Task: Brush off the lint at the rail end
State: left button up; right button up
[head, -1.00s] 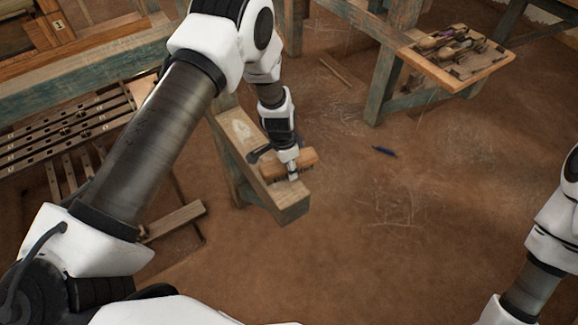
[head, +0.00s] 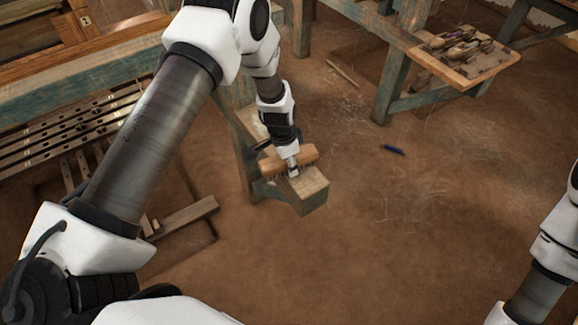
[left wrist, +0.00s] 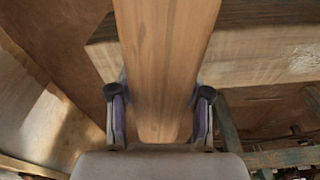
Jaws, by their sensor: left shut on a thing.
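The brush (head: 272,163) has a wooden back and dark bristles. My left gripper (head: 292,171) is shut on it, and the brush lies across the top of the wooden rail (head: 312,186) close to its near end. The bristles are low at the rail top; exact contact is unclear. In the left wrist view the brush's wooden back (left wrist: 165,60) runs between both fingers (left wrist: 160,118), with the pale rail (left wrist: 265,55) beyond. I cannot make out lint on the rail end; my arm and the brush cover part of it. My right gripper is out of frame.
A loom frame with slatted wooden bars (head: 65,130) stands at the left. A tray of tools (head: 470,62) sits on a bench at the upper right.

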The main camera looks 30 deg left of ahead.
pick_arm(q)
jog(key=shift+d+r+p, duration=0.15)
jog(key=shift+r+p, duration=0.35)
jog(key=shift+r, duration=0.35)
notch_tip(320, 180, up, 2)
jog(key=shift+r+p, duration=0.15)
jog(key=shift+p, duration=0.6)
jog(key=shift+r+p, duration=0.45)
jog(key=shift+r, duration=0.25)
